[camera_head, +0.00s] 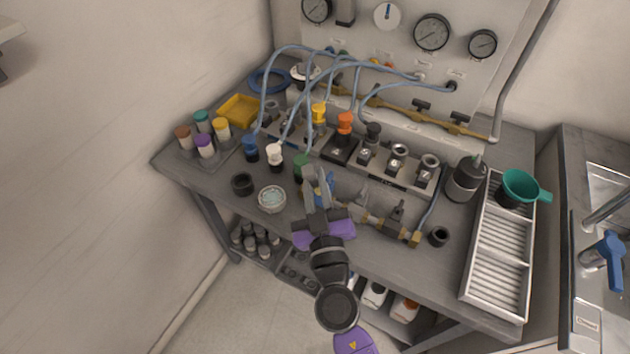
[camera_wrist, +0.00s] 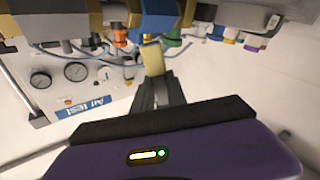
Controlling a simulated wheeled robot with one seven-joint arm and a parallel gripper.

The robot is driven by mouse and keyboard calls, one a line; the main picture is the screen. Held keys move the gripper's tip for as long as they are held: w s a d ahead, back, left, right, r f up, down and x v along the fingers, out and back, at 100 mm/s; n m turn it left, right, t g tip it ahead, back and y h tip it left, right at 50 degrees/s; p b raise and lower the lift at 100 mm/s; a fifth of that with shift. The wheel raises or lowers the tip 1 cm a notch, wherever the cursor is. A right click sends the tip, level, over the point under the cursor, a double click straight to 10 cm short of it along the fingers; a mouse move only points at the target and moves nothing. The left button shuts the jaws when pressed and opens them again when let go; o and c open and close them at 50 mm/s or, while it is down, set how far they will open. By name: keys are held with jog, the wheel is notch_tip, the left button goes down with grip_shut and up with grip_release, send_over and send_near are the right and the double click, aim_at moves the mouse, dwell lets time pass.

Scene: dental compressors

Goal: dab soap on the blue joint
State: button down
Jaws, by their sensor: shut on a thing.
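My gripper (camera_head: 320,187) reaches over the front middle of the bench. In the wrist view my gripper (camera_wrist: 155,75) is shut on a small flat yellowish piece, the dabber (camera_wrist: 153,58). A blue joint (camera_head: 329,188) shows just beside the fingertips, at the left end of a brass pipe run, partly hidden by my gripper. In the wrist view a blue part (camera_wrist: 157,18), likely this joint, is close above the dabber; I cannot tell whether they touch. A round dish (camera_head: 271,199) with pale, foamy-looking contents, probably the soap, stands left of my gripper.
Blue, white and green capped fittings (camera_head: 275,157) stand behind the dish, with pale blue hoses arching above. A black ring (camera_head: 242,184) lies left of the dish. Valves (camera_head: 396,216) sit right of my gripper. A white slotted tray (camera_head: 500,250) and green funnel (camera_head: 521,187) are at right.

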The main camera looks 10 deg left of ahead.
aim_at(315, 170)
jog(key=shift+f+b, duration=0.65)
jog(key=shift+b, duration=0.2)
dwell(2.1)
jog(key=shift+r+p, duration=2.85)
jog(key=shift+r, duration=0.8)
